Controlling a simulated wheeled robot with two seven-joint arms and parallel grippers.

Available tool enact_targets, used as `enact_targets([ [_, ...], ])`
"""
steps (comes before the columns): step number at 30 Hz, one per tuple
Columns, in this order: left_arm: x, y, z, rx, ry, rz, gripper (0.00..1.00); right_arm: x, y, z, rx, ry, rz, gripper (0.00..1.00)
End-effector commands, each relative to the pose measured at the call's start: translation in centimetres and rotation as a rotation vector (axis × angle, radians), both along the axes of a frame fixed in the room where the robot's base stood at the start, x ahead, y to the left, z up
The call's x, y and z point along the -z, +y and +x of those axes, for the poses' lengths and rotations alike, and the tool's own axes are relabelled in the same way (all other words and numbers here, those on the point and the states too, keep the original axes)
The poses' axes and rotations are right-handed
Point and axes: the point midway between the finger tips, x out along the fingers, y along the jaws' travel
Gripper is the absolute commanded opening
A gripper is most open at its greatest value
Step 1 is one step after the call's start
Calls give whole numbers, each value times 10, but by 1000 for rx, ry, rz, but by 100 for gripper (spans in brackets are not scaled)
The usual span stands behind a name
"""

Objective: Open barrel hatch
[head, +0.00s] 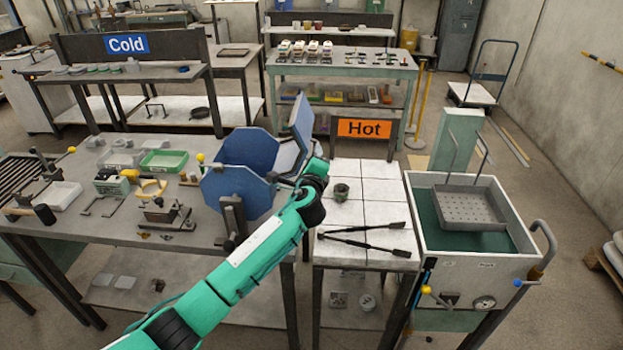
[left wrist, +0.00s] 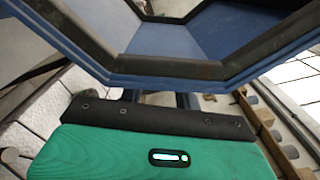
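The blue octagonal barrel (head: 235,178) sits on a dark stand on the grey workbench in the head view. Its hatch, a blue panel with a grey inner face (head: 299,122), stands swung out at the barrel's right side. My left arm reaches up from the lower left, and my left gripper (head: 308,172) is at the hatch's lower edge. In the left wrist view a blue octagonal part with a dark rim (left wrist: 200,72) fills the top, just beyond the gripper's black edge. The fingertips are hidden, so contact cannot be told. My right gripper is not in view.
A white tiled table (head: 375,215) right of the barrel holds a small dark cup (head: 341,192) and long dark tongs (head: 370,240). Further right is a tank with a perforated basket (head: 458,207). The bench left of the barrel holds several trays and tools. A "Hot" sign (head: 366,128) stands behind.

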Motion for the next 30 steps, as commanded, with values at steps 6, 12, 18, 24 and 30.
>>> enact_targets([
  [6, 2, 1, -36, 3, 1, -2, 33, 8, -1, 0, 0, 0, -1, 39],
  [12, 2, 1, -66, 3, 1, -2, 33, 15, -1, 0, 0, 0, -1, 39],
  [18, 1, 1, -86, 2, 0, -1, 33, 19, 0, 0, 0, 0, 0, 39],
  [24, 0, 2, -91, 2, 1, -1, 33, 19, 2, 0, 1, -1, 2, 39],
  [30, 0, 2, -91, 2, 1, 0, 33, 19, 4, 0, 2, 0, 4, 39],
])
